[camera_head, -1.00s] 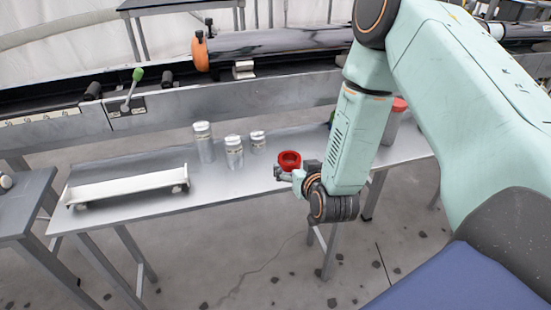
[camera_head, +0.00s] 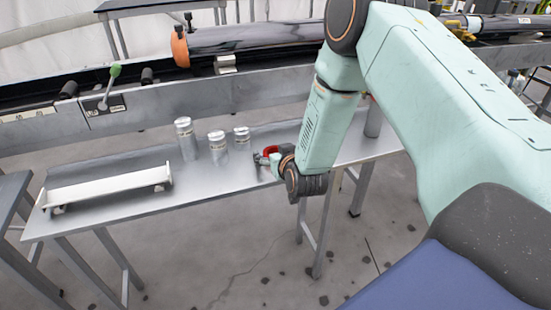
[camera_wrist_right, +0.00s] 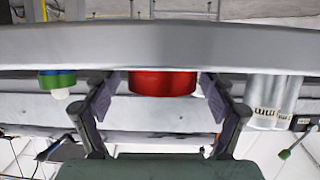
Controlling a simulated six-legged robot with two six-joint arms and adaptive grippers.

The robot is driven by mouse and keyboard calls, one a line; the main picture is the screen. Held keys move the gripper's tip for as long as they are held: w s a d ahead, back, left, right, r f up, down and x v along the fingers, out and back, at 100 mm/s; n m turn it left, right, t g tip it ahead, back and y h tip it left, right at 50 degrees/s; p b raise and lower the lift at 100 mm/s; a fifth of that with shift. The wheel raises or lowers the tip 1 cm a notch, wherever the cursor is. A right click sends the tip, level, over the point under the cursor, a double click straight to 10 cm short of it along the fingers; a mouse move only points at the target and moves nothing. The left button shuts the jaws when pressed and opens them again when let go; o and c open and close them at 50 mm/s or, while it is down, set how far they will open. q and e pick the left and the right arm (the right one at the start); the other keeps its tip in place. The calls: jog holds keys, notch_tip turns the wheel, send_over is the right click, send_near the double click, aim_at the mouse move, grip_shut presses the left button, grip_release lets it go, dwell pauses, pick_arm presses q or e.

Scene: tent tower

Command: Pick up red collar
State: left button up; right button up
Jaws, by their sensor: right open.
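The red collar (camera_head: 271,151) sits on the grey metal table near its back edge, partly hidden behind my right gripper (camera_head: 264,160) in the head view. In the right wrist view, which looks upside down, the red collar (camera_wrist_right: 163,83) appears between the two spread fingers of my right gripper (camera_wrist_right: 160,100). The fingers are open, one on each side of it, with a visible gap on both sides. I cannot tell how far the fingertips reach along it. My left gripper is not in view.
A white rail-like tray (camera_head: 108,187) lies at the table's left end. A green and blue object (camera_wrist_right: 58,79) shows in the wrist view. A metal machine frame (camera_head: 160,102) runs behind.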

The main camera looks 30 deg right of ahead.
jog(key=shift+a+r, duration=0.15)
jog(key=shift+c, duration=1.2)
jog(key=c, duration=1.1)
